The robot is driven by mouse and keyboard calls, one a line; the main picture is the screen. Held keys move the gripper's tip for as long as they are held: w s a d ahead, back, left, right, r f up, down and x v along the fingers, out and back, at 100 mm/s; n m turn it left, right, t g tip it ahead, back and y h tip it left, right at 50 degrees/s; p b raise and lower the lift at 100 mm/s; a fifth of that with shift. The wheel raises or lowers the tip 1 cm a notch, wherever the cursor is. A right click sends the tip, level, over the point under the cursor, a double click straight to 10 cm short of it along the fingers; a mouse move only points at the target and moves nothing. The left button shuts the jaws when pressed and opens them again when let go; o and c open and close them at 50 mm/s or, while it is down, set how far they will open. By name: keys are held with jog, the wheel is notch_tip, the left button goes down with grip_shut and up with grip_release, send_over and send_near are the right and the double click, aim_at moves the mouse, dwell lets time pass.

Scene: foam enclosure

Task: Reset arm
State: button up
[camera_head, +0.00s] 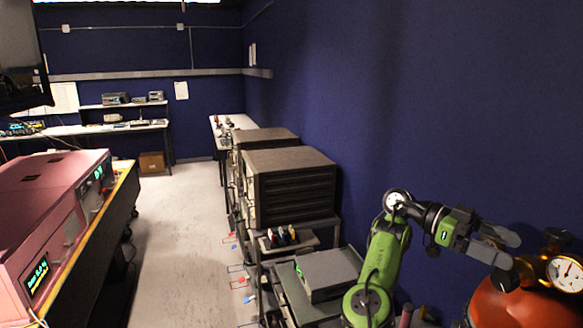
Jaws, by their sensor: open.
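My green and black arm (383,248) rises at the lower right of the head view and bends over to the right. My gripper (498,248) is at its end, with two grey fingers spread apart and nothing visible between them. The gripper is just left of and above an orange tank (525,302) with a round gauge (565,273). I cannot tell whether the lower finger touches the tank's fittings.
Dark rack units (290,187) stand along the blue wall (400,100). A grey box (328,272) sits on a cart near my arm. Pink equipment (50,215) stands on a bench at left. The floor aisle (180,240) between is mostly clear. Desks (120,128) line the back.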

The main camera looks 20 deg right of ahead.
jog(key=s+f+n+t+y, duration=0.3)
jog(key=s+n+t, duration=0.2)
jog(key=s+t, duration=0.45)
jog(key=w+a+f+n+t+y, duration=0.1)
jog(key=w+a+f+n+t, duration=0.3)
jog(key=a+n, duration=0.4)
jog(key=w+a+f+n+t+y, duration=0.1)
jog(key=w+a+f+n+t, duration=0.3)
jog(key=a+n, duration=0.45)
jog(key=s+a+f+n+t+y, duration=0.15)
jog(key=a+n, duration=0.35)
jog(key=a, duration=0.6)
jog(key=s+a+f+n+t+h, duration=0.1)
jog(key=s+a+n+t, duration=0.15)
jog(key=a+n, duration=0.65)
notch_tip(320, 180, down, 8)
jog(key=a+m+b, duration=0.2)
jog(key=m+b, duration=0.1)
jog(key=b, duration=0.6)
jog(key=shift+w+f, duration=0.2)
jog(key=shift+w, duration=0.25)
